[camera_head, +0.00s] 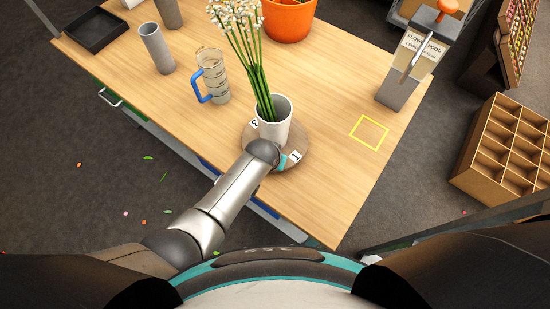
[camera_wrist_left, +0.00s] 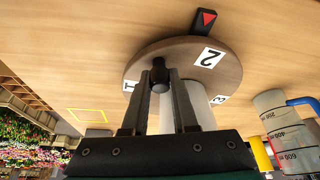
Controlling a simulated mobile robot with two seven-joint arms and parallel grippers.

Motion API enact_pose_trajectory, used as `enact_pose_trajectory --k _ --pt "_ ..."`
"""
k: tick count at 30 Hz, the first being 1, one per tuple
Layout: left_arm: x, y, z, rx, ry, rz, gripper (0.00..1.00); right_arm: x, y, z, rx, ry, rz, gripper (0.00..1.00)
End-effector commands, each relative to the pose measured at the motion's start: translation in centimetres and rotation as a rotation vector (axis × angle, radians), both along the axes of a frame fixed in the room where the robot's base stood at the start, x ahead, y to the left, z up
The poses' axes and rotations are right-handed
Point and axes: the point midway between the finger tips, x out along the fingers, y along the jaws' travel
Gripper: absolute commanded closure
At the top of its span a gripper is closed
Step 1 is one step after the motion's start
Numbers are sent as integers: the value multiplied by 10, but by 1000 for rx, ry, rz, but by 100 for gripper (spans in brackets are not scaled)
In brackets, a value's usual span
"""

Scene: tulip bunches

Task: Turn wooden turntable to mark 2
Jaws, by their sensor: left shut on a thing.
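The round wooden turntable (camera_head: 303,139) lies on the table and carries a white vase (camera_head: 274,128) with white-flowered green stems. In the left wrist view, the turntable (camera_wrist_left: 170,50) shows labels 1 (camera_wrist_left: 130,86), 2 (camera_wrist_left: 208,57) and 3 (camera_wrist_left: 219,99). Label 2 is close beside a black pointer block with a red triangle (camera_wrist_left: 206,20), roughly in line with it. My left gripper (camera_wrist_left: 161,76) is shut on a dark peg (camera_wrist_left: 159,66) at the turntable's edge, near label 1. In the head view my wrist hides the fingers and label 2. My right gripper is not in view.
A measuring jug (camera_head: 212,78) with a blue handle and a grey cylinder (camera_head: 156,48) stand to the left. An orange pot (camera_head: 289,18) is behind. A flower-food dispenser (camera_head: 407,72) stands at the right, beyond a yellow square outline (camera_head: 369,132) on clear table.

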Motion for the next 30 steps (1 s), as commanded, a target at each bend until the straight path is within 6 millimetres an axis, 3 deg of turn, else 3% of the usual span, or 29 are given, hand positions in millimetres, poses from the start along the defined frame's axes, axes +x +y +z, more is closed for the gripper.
enact_pose_trajectory --k 1,2,9,20,30 --pt "0 -1 0 -1 -1 -1 100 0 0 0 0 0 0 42" --pt "0 -1 0 -1 -1 0 70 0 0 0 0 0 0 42" --pt "0 0 0 -1 -1 0 44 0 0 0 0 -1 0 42" --pt "-2 1 5 0 0 1 44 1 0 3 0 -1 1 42" --pt "-16 7 45 -1 -1 1 44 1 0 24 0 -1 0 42"
